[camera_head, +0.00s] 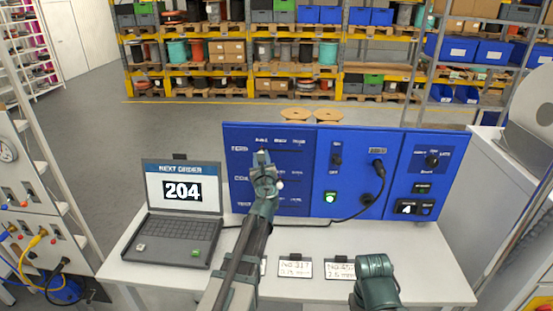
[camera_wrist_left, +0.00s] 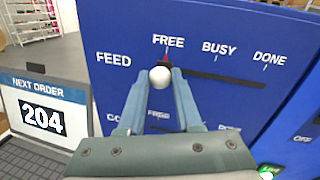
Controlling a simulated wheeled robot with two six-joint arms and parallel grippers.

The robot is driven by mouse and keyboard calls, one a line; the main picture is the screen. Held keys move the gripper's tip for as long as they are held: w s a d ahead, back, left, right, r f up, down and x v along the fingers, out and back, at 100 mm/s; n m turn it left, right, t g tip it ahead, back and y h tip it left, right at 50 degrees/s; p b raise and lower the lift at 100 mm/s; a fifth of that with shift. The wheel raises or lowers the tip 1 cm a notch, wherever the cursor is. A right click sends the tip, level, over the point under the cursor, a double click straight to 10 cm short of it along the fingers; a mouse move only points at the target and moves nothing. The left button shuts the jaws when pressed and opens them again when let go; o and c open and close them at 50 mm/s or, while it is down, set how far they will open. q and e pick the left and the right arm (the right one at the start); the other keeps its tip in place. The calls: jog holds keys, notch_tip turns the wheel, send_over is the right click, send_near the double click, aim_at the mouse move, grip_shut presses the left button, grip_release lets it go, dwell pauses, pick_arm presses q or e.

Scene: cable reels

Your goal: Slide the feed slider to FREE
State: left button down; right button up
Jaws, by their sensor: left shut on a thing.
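The blue panel (camera_head: 240,140) stands on the white table and bears rows of labels. In the left wrist view the FEED row has a dark slot (camera_wrist_left: 222,79) running under the labels FREE, BUSY and DONE. The round pale feed slider knob (camera_wrist_left: 160,77) is at the slot's left end, below FREE, with a small red mark just above it. My left gripper (camera_wrist_left: 159,88) is shut on this knob, a finger on each side. In the head view my left gripper (camera_head: 262,162) reaches the panel and hides the knob's details.
A laptop (camera_head: 183,210) showing NEXT ORDER 204 stands left of the panel. Label cards (camera_head: 295,267) lie at the table's front. A black cable (camera_head: 345,217) hangs from the middle panel section, which has a lit green button (camera_head: 330,197). Another row lies below FEED, partly hidden.

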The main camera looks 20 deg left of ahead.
pick_arm(q)
jog(key=shift+a, duration=0.1)
pick_arm(e)
jog(key=shift+d, duration=0.15)
pick_arm(q)
jog(key=c, duration=0.6)
grip_release()
jog(key=shift+a, duration=0.2)
jog(key=shift+d, duration=0.15)
jog(key=shift+s, duration=0.15)
